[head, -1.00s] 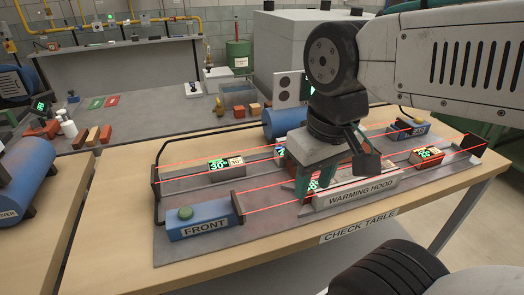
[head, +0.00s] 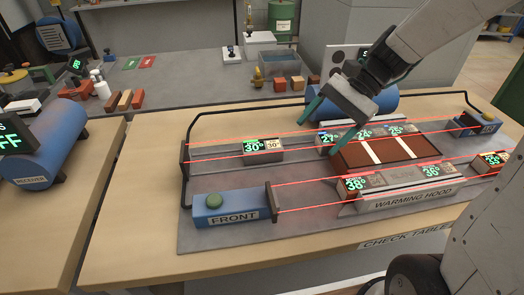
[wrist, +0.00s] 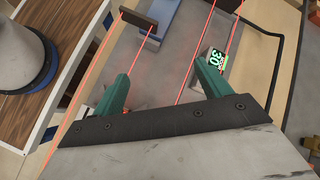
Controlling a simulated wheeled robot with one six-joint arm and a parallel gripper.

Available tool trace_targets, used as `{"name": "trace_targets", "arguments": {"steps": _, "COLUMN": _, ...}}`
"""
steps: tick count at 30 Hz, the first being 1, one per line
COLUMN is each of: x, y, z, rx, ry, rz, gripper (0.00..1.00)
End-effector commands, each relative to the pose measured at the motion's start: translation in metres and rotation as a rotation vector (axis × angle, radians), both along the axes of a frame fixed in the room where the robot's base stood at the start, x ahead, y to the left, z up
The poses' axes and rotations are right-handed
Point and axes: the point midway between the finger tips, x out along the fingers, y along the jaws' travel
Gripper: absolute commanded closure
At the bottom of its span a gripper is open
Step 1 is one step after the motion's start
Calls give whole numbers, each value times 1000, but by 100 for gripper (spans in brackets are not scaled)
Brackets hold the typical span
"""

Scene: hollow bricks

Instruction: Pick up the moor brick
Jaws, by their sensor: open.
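No name label on the bricks is readable, so I cannot tell which is the moor brick. One brick with a green 30° display (head: 262,146) stands alone on the left of the grey plate; it also shows in the wrist view (wrist: 216,62). Several bricks with displays, such as one reading 24° (head: 364,133), line the back of the brown panel. A 38° brick (head: 357,184) and a 36° brick (head: 432,170) are at its front. My gripper (head: 320,128) is open and empty, raised above the plate between the lone brick and the panel; its spread fingers show in the wrist view (wrist: 160,76).
Red beam lines cross the check table (head: 130,220) fixture lengthwise. A blue FRONT block (head: 225,210), the warming hood (head: 412,196) and a black rail (head: 186,165) surround it.

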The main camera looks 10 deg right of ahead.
Motion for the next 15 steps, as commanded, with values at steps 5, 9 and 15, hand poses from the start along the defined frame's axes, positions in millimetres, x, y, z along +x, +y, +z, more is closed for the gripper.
{"name": "trace_targets", "arguments": {"steps": 5, "x": 58, "y": -6, "z": -40, "rx": 171, "ry": 205, "rz": -246, "gripper": 24}}
{"name": "trace_targets", "arguments": {"steps": 9, "x": 91, "y": -14, "z": -67, "rx": 271, "ry": 318, "rz": -394, "gripper": 24}}
{"name": "trace_targets", "arguments": {"steps": 15, "x": 111, "y": -19, "z": -85, "rx": 333, "ry": 388, "rz": -485, "gripper": 24}}
